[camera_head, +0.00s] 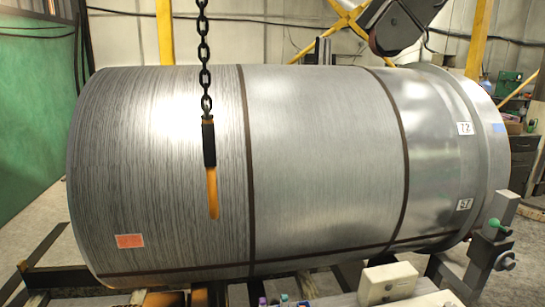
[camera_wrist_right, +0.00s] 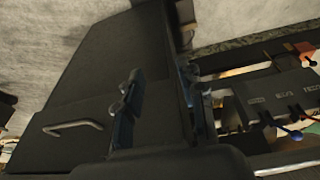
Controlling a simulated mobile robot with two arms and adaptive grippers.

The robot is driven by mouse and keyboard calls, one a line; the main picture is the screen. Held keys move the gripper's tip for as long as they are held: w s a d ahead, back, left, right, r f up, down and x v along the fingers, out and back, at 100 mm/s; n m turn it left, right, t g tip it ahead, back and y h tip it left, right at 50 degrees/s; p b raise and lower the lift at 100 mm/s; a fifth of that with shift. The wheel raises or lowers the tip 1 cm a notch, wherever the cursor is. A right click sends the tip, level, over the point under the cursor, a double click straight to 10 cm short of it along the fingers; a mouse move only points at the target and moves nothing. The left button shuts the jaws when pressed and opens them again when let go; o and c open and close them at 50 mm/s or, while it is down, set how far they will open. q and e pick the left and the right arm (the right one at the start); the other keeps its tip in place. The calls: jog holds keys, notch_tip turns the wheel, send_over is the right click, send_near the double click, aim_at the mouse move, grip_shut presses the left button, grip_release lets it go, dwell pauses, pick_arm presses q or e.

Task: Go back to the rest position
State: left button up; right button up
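My right gripper (camera_wrist_right: 160,85) shows in the right wrist view as two dark fingers. The fingers stand apart, with a dark panel behind the gap and nothing seen between them. The head view shows neither gripper, and my left gripper is in no frame. No task object is named.
In the head view a large metal cylinder (camera_head: 325,150) fills the middle. A chain (camera_head: 204,60) with a black and orange piece (camera_head: 211,170) hangs before it. A pale box (camera_head: 388,282) stands at the bottom. The right wrist view shows a dark cabinet (camera_wrist_right: 100,75) with a handle.

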jog(key=s+f+g+b, duration=0.1)
jog(key=s+f+b, duration=0.35)
jog(key=f, duration=1.05)
jog(key=s+f+b, duration=0.1)
jog(key=s+f, duration=0.6)
jog(key=f, duration=0.7)
pick_arm(q)
notch_tip(320, 180, down, 8)
jog(key=b, duration=0.1)
jog(key=shift+s+r+b, duration=0.15)
jog(key=shift+s+b, duration=0.15)
jog(key=shift+s, duration=0.15)
pick_arm(e)
jog(key=s+d+f+g, duration=0.1)
jog(key=s+d+f, duration=0.1)
jog(key=s+f, duration=0.6)
jog(key=shift+s+d+f, duration=0.15)
jog(key=shift+s+d, duration=0.1)
jog(key=shift+s, duration=0.4)
